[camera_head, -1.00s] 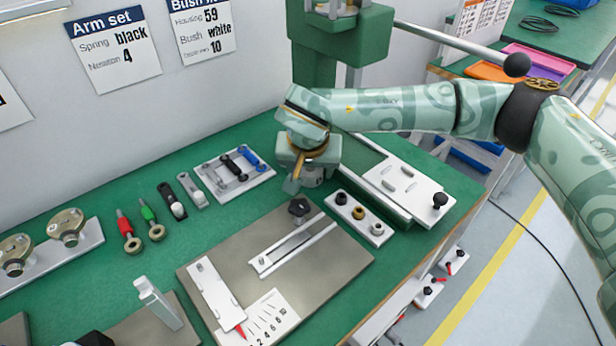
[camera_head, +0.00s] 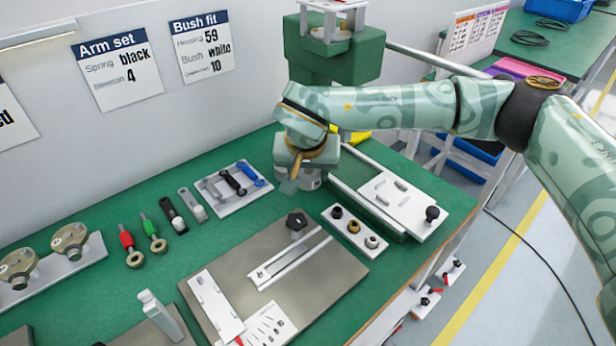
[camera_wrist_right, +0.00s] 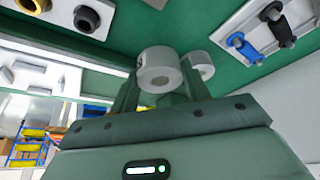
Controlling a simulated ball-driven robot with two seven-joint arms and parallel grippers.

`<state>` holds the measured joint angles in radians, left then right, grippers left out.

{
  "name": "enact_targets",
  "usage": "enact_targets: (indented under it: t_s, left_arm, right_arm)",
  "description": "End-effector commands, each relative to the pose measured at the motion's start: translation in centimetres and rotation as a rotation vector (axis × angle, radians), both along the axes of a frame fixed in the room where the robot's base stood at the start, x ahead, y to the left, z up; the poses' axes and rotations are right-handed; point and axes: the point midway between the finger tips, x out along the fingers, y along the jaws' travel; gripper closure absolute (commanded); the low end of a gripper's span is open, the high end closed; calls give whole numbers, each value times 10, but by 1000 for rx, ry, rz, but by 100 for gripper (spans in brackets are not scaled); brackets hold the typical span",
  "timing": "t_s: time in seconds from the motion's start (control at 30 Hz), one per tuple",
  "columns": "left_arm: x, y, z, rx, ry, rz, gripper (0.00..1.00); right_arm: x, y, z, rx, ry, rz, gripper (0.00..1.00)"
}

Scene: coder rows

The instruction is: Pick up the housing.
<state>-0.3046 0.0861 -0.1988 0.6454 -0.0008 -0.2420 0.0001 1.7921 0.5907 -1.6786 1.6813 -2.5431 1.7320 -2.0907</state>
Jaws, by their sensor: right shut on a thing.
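My right gripper (camera_head: 300,178) hangs over the back of the green bench, in front of the green press. It points down, and its fingers are mostly hidden in the head view. A grey round metal piece, seemingly the housing (camera_head: 314,180), shows just below it. In the right wrist view the fingers of my right gripper (camera_wrist_right: 162,88) are shut around this grey cylinder with a round bore (camera_wrist_right: 158,72). A second round grey end (camera_wrist_right: 202,68) shows beside the right finger, partly hidden; I cannot tell if it is the same piece. My left gripper is not in view.
The green press (camera_head: 335,62) stands behind the gripper. A white plate with pins (camera_head: 400,205) lies to its right, a small block with bushes (camera_head: 354,228) in front. A tray with black and blue links (camera_head: 232,188) lies to its left. A grey fixture board (camera_head: 285,270) fills the front.

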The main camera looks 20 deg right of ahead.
Motion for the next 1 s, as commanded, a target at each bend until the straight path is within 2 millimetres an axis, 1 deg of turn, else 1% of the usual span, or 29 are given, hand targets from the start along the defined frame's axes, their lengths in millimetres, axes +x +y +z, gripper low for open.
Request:
enact_targets:
  t_s: [0.03,0.2,0.23,0.3,0.4,0.5,0.6,0.7,0.77,0.93,1.0]
  left_arm:
    - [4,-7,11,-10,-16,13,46]
    - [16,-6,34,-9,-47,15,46]
    - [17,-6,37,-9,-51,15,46]
    - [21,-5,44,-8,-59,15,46]
    - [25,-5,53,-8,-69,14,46]
    - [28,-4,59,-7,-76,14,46]
    - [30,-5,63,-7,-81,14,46]
    - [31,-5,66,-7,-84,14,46]
    - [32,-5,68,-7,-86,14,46]
    - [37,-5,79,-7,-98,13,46]
    - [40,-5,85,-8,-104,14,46]
  right_arm:
    - [-9,-5,22,-1,-8,0,79]
    - [-39,-19,63,-1,-9,0,79]
    - [-45,-22,69,-1,-7,-1,79]
    - [-63,-31,73,-1,-4,-1,79]
    - [-83,-40,81,0,-3,0,79]
    - [-99,-48,87,0,-3,-1,79]
    - [-110,-53,91,0,-2,-1,79]
    - [-116,-56,94,0,-1,-1,79]
    - [-117,-56,97,0,-1,-1,79]
    - [-106,-53,112,0,-2,-2,79]
    - [-106,-67,114,0,-1,-5,79]
